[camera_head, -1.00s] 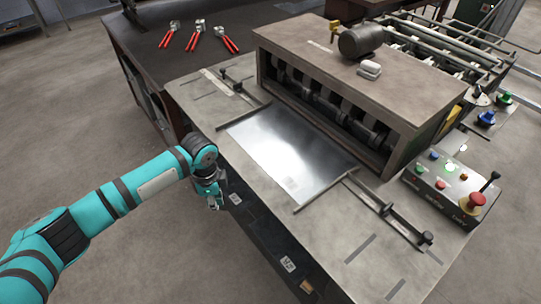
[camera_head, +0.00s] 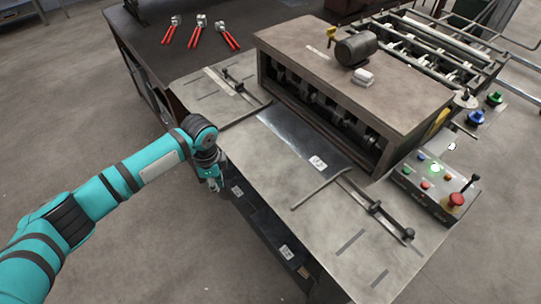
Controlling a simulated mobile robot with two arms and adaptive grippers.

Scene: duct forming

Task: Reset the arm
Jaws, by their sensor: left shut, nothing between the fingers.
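My left arm comes in from the left, teal with dark bands. Its left gripper (camera_head: 214,184) hangs at the near left edge of the machine's table, pointing down. The gripper is small in the picture and looks shut and empty, apart from the sheet. A metal sheet (camera_head: 300,138) with a white label lies between the two guide rails, partly inside the machine's slot. My right gripper is not in view.
The forming machine (camera_head: 350,75) has rollers in its slot and a motor on top. A control box (camera_head: 435,185) with a red knob and lit green button stands at right. Red-handled tools (camera_head: 197,30) lie on the dark table behind. Floor at left is clear.

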